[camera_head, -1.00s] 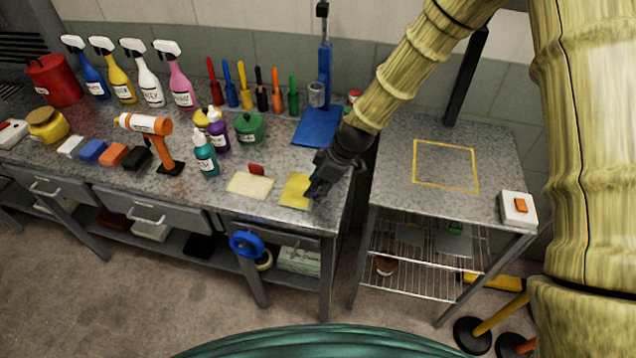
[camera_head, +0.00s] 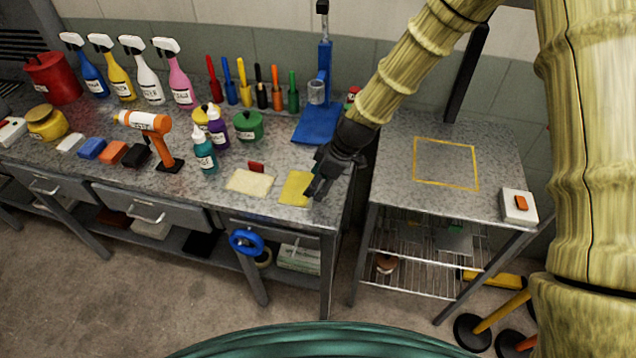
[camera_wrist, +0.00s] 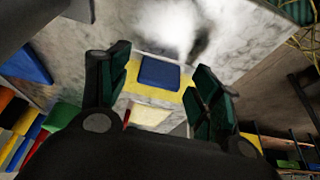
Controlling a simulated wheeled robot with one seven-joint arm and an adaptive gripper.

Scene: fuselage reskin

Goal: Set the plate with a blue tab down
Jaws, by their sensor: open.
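The yellow plate (camera_head: 295,187) lies flat near the front right of the workbench. Its blue tab (camera_wrist: 159,72) shows in the wrist view, standing out against the yellow plate (camera_wrist: 133,76); in the head view my gripper hides the tab. My gripper (camera_head: 315,189) is over the plate's right side. In the wrist view, my gripper (camera_wrist: 162,64) has its two fingers spread apart, with the tab between them and no clear contact. A cream plate (camera_head: 250,182) with a red tab (camera_head: 256,167) lies just left of the yellow plate.
The workbench also holds bottles (camera_head: 205,153), an orange tool (camera_head: 150,135), a green pot (camera_head: 248,125) and a blue stand (camera_head: 318,125). To the right, across a gap, a side table (camera_head: 395,175) has an empty yellow outlined square (camera_head: 446,140) and a white switch box (camera_head: 518,206).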

